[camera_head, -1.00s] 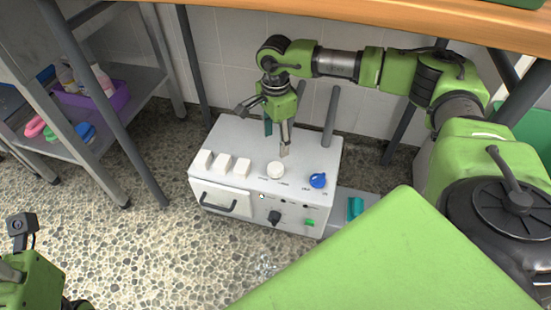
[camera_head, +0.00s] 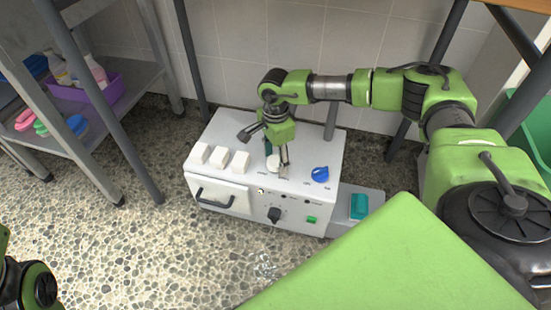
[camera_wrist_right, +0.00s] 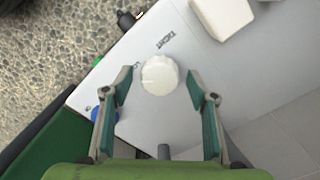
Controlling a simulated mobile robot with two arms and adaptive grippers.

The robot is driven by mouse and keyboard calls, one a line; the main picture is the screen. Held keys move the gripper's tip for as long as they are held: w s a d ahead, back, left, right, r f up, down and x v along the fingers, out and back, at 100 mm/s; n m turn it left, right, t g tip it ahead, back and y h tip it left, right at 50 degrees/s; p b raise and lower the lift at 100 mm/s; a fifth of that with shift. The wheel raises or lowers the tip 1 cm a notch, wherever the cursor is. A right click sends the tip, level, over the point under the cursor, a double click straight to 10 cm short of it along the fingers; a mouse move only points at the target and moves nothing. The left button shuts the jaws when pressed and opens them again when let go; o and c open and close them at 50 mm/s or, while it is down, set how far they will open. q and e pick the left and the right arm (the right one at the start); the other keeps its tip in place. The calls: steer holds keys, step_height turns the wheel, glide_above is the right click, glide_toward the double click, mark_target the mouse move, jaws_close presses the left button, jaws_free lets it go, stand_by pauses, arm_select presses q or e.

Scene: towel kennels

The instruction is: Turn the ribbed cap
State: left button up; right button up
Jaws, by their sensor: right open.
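The ribbed cap (camera_wrist_right: 160,75) is a round white knob on the top face of a white box (camera_head: 228,122). In the right wrist view it lies between and just beyond the fingertips of my right gripper (camera_wrist_right: 162,88), with a gap on both sides. The gripper is open and empty. In the head view the right gripper (camera_head: 276,158) is over the cap (camera_head: 272,163) and partly covers it. My left arm (camera_head: 25,283) shows only in part at the lower left, and its gripper is out of view.
The box's top also bears a blue knob (camera_head: 320,174) and several white blocks (camera_head: 220,157). Its front has a black handle (camera_head: 214,200), a black knob (camera_head: 274,215) and a green button (camera_head: 311,219). A metal shelf stands at left with a purple bin (camera_head: 103,88).

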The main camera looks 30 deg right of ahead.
steer(key=c, duration=1.1)
